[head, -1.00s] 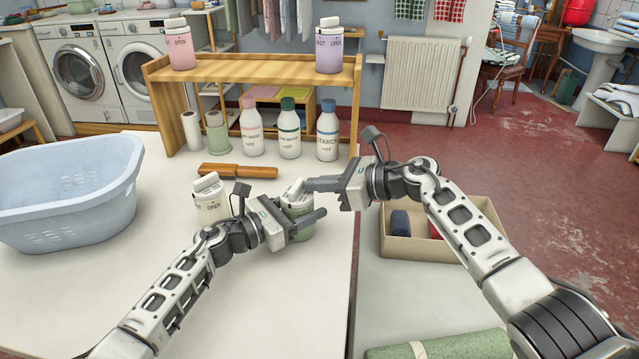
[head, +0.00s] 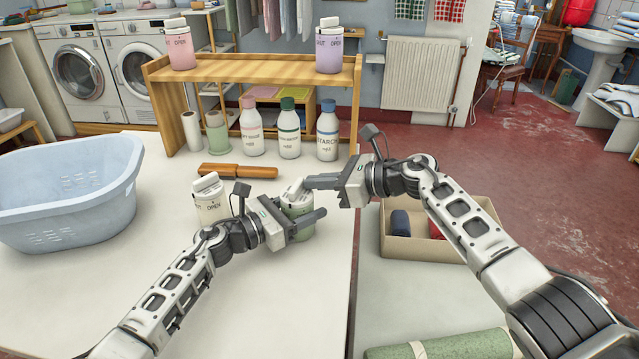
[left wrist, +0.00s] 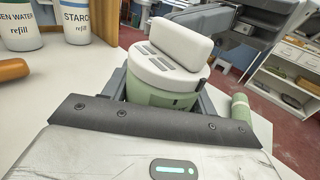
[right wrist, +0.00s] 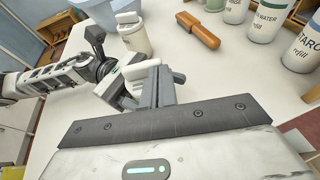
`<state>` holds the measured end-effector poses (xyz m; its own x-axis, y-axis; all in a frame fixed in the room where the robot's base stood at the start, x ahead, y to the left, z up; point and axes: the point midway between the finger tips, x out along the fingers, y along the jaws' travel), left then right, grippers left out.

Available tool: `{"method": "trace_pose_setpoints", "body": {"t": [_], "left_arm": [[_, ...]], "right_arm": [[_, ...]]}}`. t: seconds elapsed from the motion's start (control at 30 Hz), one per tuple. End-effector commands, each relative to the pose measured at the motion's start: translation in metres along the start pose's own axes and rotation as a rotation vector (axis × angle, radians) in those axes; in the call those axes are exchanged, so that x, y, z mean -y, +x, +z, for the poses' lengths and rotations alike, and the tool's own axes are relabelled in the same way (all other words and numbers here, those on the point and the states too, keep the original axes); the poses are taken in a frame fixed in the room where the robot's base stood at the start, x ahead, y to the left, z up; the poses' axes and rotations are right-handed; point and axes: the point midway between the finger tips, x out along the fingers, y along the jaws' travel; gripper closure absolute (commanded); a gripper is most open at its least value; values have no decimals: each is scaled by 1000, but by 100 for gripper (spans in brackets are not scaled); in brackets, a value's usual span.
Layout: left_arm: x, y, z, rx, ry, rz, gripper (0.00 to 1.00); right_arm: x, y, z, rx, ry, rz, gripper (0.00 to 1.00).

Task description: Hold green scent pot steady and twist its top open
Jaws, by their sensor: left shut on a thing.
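The green scent pot stands on the white table at mid-picture in the head view (head: 303,233). It has a pale green body and a white top with vent slots and a raised bar-shaped knob, clear in the left wrist view (left wrist: 168,72). My left gripper (head: 305,228) is shut on the pot's body, one finger on each side. My right gripper (head: 312,183) comes in from the right at knob height, its tips close beside the knob. Its fingers look together in the right wrist view (right wrist: 156,82). I cannot tell whether they touch the knob.
A cream pot (head: 211,205) stands just left of the green one. Behind are a brown-handled tool (head: 238,171), several refill bottles (head: 289,135) and a wooden shelf (head: 255,68) with pink and lilac pots. A blue basket (head: 70,195) is left, a cardboard box (head: 425,246) right.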

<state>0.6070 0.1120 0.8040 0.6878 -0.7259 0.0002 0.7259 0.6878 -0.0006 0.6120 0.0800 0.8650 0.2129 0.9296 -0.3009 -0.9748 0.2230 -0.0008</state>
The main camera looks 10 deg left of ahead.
Motion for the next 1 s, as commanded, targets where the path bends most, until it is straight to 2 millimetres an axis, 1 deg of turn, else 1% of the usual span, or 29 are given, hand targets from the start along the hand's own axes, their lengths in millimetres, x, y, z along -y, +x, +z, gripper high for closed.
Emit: {"method": "trace_pose_setpoints", "body": {"t": [0.6, 1.0], "left_arm": [[1, 0, 0, 0, 1, -4, 66], [1, 0, 0, 0, 0, -2, 66]], "right_arm": [[13, 12, 4, 0, 1, -1, 100], [17, 20, 6, 0, 1, -1, 100]]}}
